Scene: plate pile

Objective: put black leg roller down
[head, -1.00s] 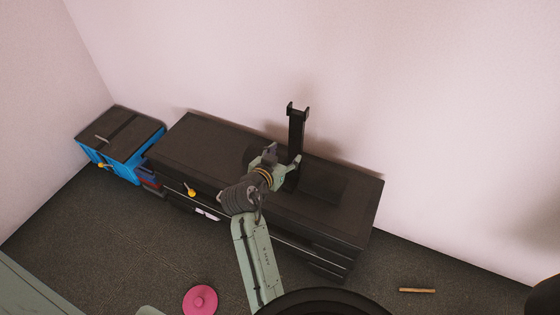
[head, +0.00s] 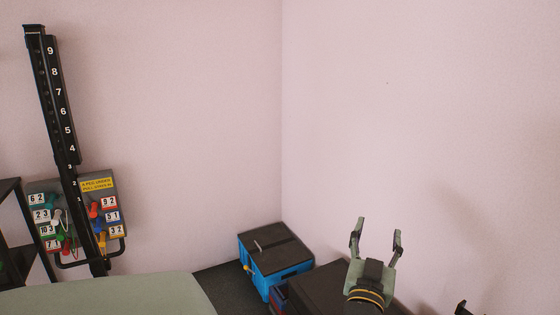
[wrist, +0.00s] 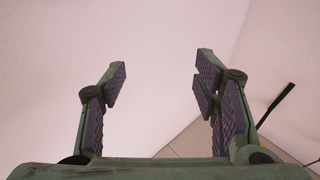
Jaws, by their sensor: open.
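My gripper (head: 379,228) is raised with its fingers pointing up in front of the bare wall, above the dark cabinet (head: 326,288). In the wrist view its two fingers (wrist: 161,66) are spread wide with nothing between them. I cannot make out the black leg roller in either current view. Most of the cabinet top is out of frame or behind my arm.
A blue box with a black lid (head: 272,258) stands in the corner left of the cabinet. A black numbered post (head: 62,112) and a rack of colored, numbered pins (head: 101,213) stand at the left. A dark shelf (head: 10,235) is at the far left edge.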

